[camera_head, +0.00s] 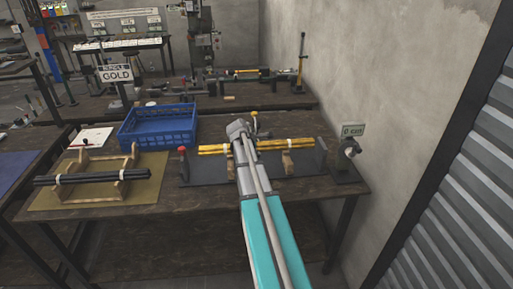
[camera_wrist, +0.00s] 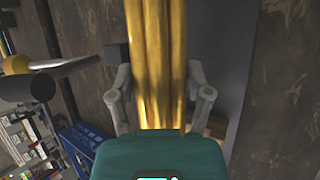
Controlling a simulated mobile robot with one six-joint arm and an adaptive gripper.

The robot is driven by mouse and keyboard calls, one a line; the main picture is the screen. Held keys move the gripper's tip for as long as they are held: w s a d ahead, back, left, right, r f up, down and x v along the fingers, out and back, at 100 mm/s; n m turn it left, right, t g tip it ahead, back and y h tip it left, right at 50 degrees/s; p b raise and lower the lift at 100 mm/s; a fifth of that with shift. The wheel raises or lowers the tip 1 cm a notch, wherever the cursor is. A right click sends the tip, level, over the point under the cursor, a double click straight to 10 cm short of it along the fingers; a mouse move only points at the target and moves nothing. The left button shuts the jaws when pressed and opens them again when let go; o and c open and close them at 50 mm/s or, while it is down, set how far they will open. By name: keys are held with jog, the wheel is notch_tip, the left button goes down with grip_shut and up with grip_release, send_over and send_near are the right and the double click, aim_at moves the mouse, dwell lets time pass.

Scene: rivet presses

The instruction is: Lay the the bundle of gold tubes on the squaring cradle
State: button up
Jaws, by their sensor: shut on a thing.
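The bundle of gold tubes (camera_head: 298,144) lies level above wooden supports (camera_head: 288,163) on a dark grey mat, between upright end pieces; this looks like the squaring cradle. I cannot tell whether the tubes touch the supports. A pale band shows near their right part. My gripper (camera_head: 242,142) is over the left half of the bundle, and my arm hides part of it. In the wrist view the gold tubes (camera_wrist: 158,50) run between the two grey fingers of my gripper (camera_wrist: 160,98), which are shut on them.
A wooden rack (camera_head: 92,169) with black tubes stands on an olive mat at left. Behind it are a blue crate (camera_head: 158,127) and a "GOLD" sign (camera_head: 116,75). A small display (camera_head: 352,130) stands at the right table end, near the wall.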

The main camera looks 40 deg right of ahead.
jog(key=shift+f+b, duration=1.2)
jog(key=shift+f, duration=0.2)
jog(key=shift+f+b, duration=1.55)
jog(key=shift+f, duration=0.05)
dwell(1.8)
jog(key=o, duration=1.4)
jog(key=shift+c, duration=0.2)
jog(key=shift+a, duration=0.1)
jog(key=shift+r, duration=0.25)
notch_tip(320, 180, up, 3)
jog(key=p, duration=0.3)
jog(key=shift+f, duration=0.15)
jog(key=shift+r, duration=0.2)
notch_tip(320, 180, up, 5)
jog(key=p, duration=0.6)
jog(key=shift+r, duration=0.2)
